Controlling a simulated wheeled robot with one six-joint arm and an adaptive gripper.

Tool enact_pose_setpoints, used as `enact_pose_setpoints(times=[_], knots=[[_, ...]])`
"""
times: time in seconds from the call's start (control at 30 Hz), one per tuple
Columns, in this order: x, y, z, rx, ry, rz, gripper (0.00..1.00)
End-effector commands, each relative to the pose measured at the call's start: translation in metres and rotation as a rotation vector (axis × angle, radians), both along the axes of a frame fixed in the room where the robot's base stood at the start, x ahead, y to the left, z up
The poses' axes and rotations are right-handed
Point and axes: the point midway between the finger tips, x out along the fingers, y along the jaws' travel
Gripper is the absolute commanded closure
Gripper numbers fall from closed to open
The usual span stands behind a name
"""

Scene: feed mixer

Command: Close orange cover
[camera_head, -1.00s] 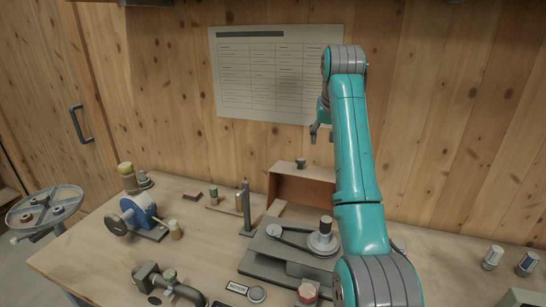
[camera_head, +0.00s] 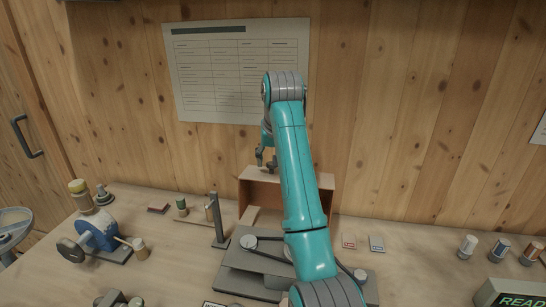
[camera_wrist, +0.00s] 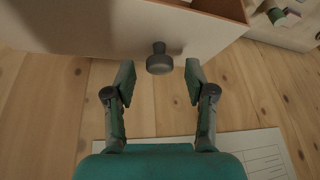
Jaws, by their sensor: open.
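The orange cover (camera_head: 325,192) stands raised at the back of the bench, near the wall, behind the grey belt-drive unit (camera_head: 240,262). In the wrist view its pale panel (camera_wrist: 90,25) fills the top, and a dark round knob (camera_wrist: 160,62) sticks out from it. My gripper (camera_head: 266,162) is at the cover's top left edge in the head view. In the wrist view my gripper (camera_wrist: 160,82) is open, with one finger on each side of the knob and a gap to both. My arm hides part of the cover and the drive unit.
A blue motor (camera_head: 98,233) and a grey upright post (camera_head: 217,220) stand to the left. Several small cylinders, one of them here (camera_head: 467,247), and a READY display (camera_head: 515,298) are at the right. The plank wall with a paper chart (camera_head: 240,70) is close behind.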

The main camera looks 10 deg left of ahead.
Motion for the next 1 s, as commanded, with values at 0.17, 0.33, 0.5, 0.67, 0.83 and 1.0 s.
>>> enact_pose_setpoints(times=[0.17,0.33,0.5,0.67,0.83,1.0], knots=[[-0.0004,0.0013,-0.0056,0.0,0.0,0.0,0.45],[-0.0003,0.0014,-0.0056,0.0,-0.001,0.0,0.45],[-0.0002,0.0013,-0.0055,0.0,-0.001,0.0,0.78],[-0.0002,0.0013,-0.0056,0.0,0.0,0.001,1.0],[0.0001,0.0017,-0.0054,0.0,-0.002,0.001,1.0],[0.0034,0.0065,-0.0036,-0.001,-0.031,0.001,1.0]])
